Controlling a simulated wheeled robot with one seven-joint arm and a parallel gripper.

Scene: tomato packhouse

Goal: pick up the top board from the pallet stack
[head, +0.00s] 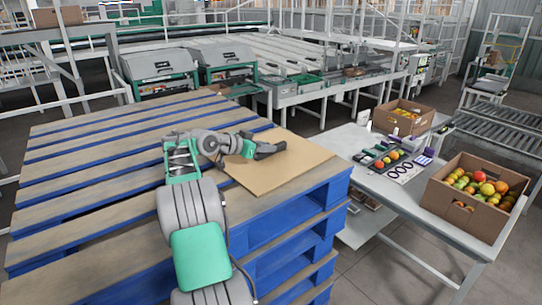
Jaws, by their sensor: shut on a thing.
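A flat brown board (273,171) lies on top of the pallet stack (292,222), near its right corner. The stack is made of blue pallets with wooden slat tops. My gripper (270,150) is over the board's upper part and is shut on it. The fingertips are small and dark in this view, so the exact grip point is hard to see. My arm covers part of the board's left side. I cannot tell whether the board is clear of the slats.
A grey table (378,192) on the right bears a tomato box (462,222), a second box (401,130) and a dark tray with tomatoes (384,157). Sorting machinery (300,60) stands behind the stack. A floor gap separates the stack and the table.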

